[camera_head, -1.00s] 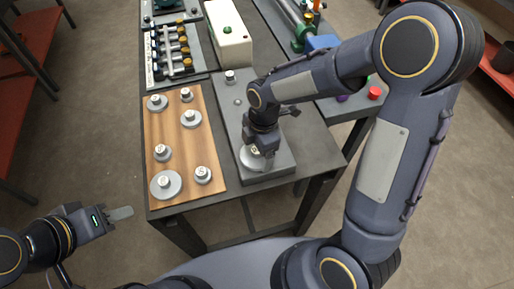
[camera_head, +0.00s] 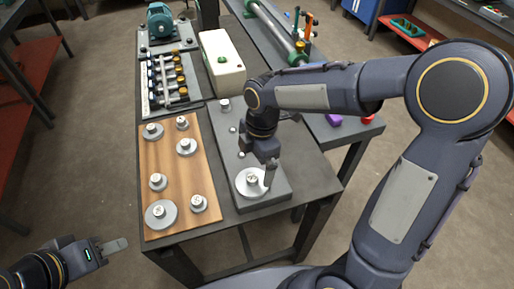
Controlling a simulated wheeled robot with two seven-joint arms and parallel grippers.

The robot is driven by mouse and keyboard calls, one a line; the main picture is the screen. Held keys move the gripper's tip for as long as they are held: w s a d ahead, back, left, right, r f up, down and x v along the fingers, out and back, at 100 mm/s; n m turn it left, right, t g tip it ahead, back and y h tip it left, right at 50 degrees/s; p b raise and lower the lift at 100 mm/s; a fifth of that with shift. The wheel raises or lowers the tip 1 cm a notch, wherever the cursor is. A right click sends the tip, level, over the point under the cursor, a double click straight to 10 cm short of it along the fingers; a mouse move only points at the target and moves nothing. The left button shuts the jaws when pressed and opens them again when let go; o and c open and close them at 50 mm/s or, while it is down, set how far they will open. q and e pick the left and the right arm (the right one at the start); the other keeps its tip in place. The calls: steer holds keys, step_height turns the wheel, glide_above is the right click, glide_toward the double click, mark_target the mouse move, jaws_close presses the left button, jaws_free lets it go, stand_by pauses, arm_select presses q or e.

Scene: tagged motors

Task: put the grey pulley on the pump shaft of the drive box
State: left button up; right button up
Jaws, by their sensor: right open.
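The drive box (camera_head: 277,196) is a long dark grey block on the table. A large grey pulley (camera_head: 243,190) lies flat at its near end; whether it sits fully down on a shaft cannot be seen. A smaller grey pulley (camera_head: 224,104) stands at the box's far end, with small round tops between them. My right gripper (camera_head: 268,176) is open at the large pulley's right edge, its fingers pointing down; whether it touches the pulley is unclear. My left gripper (camera_head: 115,246) is away from the table at lower left, seen side-on and apparently empty.
A wooden board (camera_head: 173,185) left of the drive box holds several grey pulleys. Behind stand a rack of valves (camera_head: 170,83), a cream box (camera_head: 222,65) and a green motor (camera_head: 161,22). A second bench is at the right.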

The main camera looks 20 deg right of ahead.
mark_target(257, 175)
steer(key=s+d+r+m+t+y, duration=0.2)
steer(key=s+d+r+m+t, duration=0.1)
steer(key=s+d+r+m, duration=0.65)
steer(key=s+a+f+m+t, duration=0.1)
steer(key=s+f+m+t, duration=0.2)
steer(key=s+m, duration=0.4)
steer(key=m, duration=0.6)
steer(key=shift+a, duration=0.1)
stand_by(0.3)
